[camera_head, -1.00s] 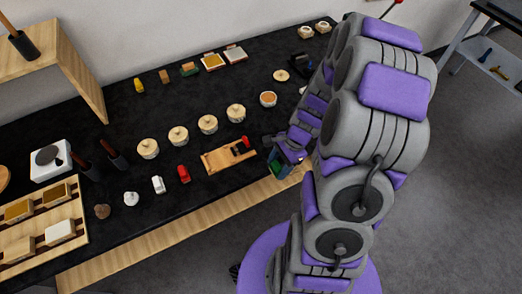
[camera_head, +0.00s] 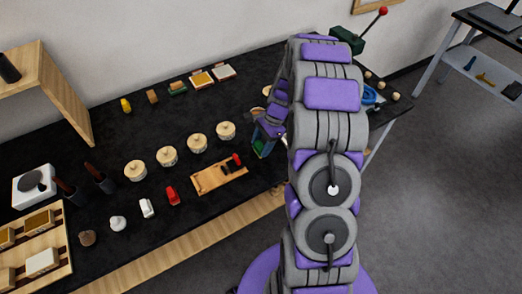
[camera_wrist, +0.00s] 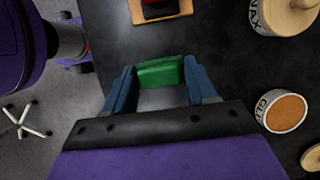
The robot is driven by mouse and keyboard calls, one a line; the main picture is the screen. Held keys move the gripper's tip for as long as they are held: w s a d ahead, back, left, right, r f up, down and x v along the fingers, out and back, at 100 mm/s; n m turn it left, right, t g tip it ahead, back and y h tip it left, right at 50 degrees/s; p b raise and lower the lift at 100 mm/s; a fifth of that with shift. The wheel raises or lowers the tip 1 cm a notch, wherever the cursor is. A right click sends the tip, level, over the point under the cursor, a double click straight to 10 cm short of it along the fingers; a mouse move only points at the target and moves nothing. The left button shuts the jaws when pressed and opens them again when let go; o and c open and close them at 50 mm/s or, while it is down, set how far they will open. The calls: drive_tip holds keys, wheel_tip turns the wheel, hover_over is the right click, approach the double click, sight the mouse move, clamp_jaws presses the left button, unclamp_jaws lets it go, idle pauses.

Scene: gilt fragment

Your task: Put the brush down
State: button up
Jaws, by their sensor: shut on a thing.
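My gripper (camera_head: 262,142) is over the black table near its front edge, right of the wooden board, partly hidden by my arm in the head view. In the wrist view my gripper (camera_wrist: 161,85) has its two blue fingers on either side of a green block-like piece (camera_wrist: 160,72), which appears to be the brush. It is held between the fingers; its bristles are hidden. A little green also shows at the gripper in the head view. I cannot tell whether the brush touches the black tabletop (camera_wrist: 225,50).
The wooden board (camera_head: 212,181) with a black and red piece lies left of the gripper. Several lidded jars (camera_head: 197,143) stand farther left. An orange-filled round tin (camera_wrist: 283,112) is right of the gripper in the wrist view. Dark tabletop between them is clear.

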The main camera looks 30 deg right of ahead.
sight(261, 150)
drive_tip(key=shift+d+f, duration=0.2)
drive_tip(key=shift+f, duration=0.15)
wheel_tip(261, 150, down, 2)
drive_tip(key=shift+d+f+b, duration=0.1)
drive_tip(key=shift+f+b, duration=0.1)
drive_tip(key=shift+b, duration=0.35)
drive_tip(key=shift+f, duration=0.25)
drive_tip(key=shift+a+r, duration=0.15)
drive_tip(key=shift+a, duration=0.25)
drive_tip(key=o, duration=0.9)
drive_tip(key=shift+d, duration=0.3)
drive_tip(key=shift+o, duration=0.2)
drive_tip(key=shift+a, duration=0.1)
